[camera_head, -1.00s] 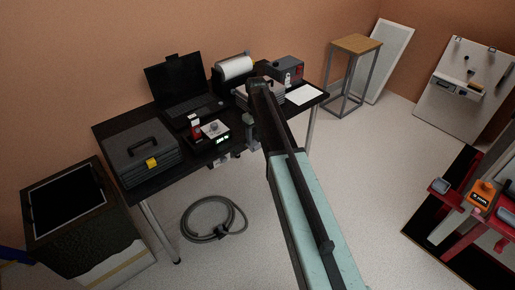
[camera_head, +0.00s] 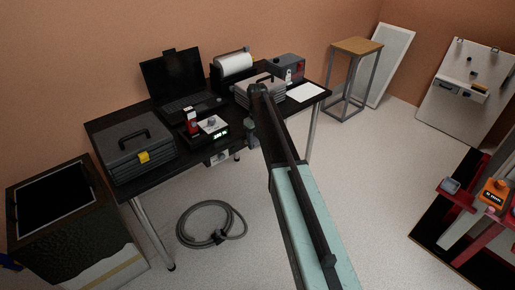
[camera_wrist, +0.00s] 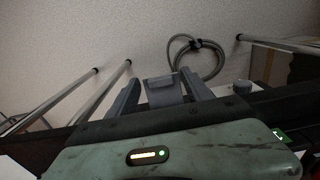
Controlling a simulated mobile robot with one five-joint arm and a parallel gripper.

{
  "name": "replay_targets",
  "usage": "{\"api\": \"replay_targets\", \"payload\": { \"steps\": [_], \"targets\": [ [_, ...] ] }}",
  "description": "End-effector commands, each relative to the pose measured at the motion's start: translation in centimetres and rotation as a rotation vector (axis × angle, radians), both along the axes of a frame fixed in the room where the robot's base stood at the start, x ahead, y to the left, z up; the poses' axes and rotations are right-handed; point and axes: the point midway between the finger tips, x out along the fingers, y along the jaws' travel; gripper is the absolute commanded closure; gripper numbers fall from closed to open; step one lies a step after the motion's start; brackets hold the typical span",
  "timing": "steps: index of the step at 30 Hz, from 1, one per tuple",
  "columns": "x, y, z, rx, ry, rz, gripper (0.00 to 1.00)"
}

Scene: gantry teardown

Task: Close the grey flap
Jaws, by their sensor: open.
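A small light-grey plate (camera_wrist: 162,90), which looks like the grey flap, shows between the fingers of my gripper (camera_wrist: 160,78) in the wrist view. Its hinge and exact angle are not clear. My gripper's two grey fingers are apart, one on each side of the plate; I cannot tell whether they touch it. In the head view a small grey unit (camera_head: 217,158) hangs under the front edge of the black table (camera_head: 185,163). My arm hides part of the table edge there, and my gripper is mostly hidden.
The table carries a dark toolbox (camera_head: 138,150), a laptop (camera_head: 180,85), a small device with a lit display (camera_head: 205,127), a paper roll (camera_head: 234,64) and a grey case (camera_head: 242,97). A coiled hose (camera_head: 211,224) lies on the floor. A red-framed bench (camera_head: 490,215) stands right.

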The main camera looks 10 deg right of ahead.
Motion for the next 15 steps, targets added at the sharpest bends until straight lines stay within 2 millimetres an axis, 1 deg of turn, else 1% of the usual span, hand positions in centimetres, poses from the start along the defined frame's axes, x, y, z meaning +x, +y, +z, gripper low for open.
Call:
{"api": "replay_targets", "payload": {
  "steps": [1,7,8,9,11,12,13,14,15],
  "targets": [
    [-0.01,0.0,-0.42,0.0,0.0,0.0,0.42],
    [-0.01,-0.03,-0.15,0.0,0.0,0.0,0.42],
    [-0.01,-0.03,-0.15,0.0,0.0,0.0,0.47],
    [-0.01,-0.03,-0.14,0.0,0.0,0.0,0.58],
    [0.0,-0.04,-0.14,0.0,0.0,0.0,0.75],
    [0.0,-0.04,-0.14,0.0,0.0,0.0,0.86],
    [0.0,-0.04,-0.14,0.0,0.0,-0.001,0.95],
    [0.0,-0.04,-0.14,0.0,0.0,-0.001,1.0],
    [-0.01,-0.12,-0.15,0.0,0.0,-0.001,1.0]
  ]
}}
